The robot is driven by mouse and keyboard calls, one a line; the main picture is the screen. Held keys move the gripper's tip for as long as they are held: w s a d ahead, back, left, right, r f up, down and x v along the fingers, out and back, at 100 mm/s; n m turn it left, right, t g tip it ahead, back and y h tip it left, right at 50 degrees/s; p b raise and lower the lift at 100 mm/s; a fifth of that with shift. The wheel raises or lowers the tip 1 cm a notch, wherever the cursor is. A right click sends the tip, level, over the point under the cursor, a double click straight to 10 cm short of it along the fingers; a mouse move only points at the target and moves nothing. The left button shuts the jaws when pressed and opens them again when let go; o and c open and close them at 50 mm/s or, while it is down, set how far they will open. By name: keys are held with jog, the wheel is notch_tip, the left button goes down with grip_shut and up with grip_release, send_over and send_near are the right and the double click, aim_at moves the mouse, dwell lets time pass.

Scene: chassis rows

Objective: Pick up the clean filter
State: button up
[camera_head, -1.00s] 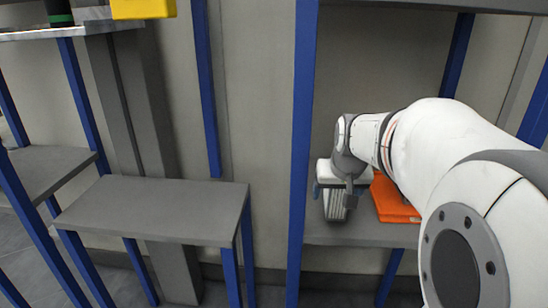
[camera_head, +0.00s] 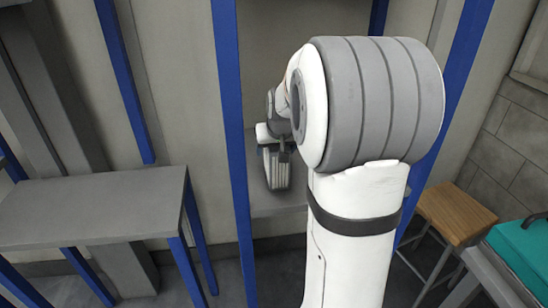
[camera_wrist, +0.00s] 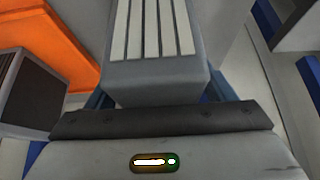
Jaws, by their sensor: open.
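A filter with white pleats in a grey frame (camera_wrist: 155,66) stands right in front of my gripper (camera_wrist: 160,90) in the wrist view. My gripper is open, with a blue finger on each side of the filter's near end; I cannot tell whether they touch it. The pleated filter also shows in the head view (camera_head: 277,170), upright on a grey shelf, just below my gripper (camera_head: 274,140). A second block with dark brown pleats in a grey frame (camera_wrist: 32,98) is at the left of the wrist view. My arm hides much of the shelf in the head view.
An orange bin (camera_wrist: 55,45) is behind the dark-pleated block. Blue posts (camera_head: 232,130) frame the shelf (camera_head: 275,200). A bare grey table (camera_head: 90,208) stands at left. A wooden stool (camera_head: 455,212) and a teal item (camera_head: 525,250) are at right.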

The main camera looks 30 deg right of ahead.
jog(key=shift+f, duration=0.15)
jog(key=c, duration=1.2)
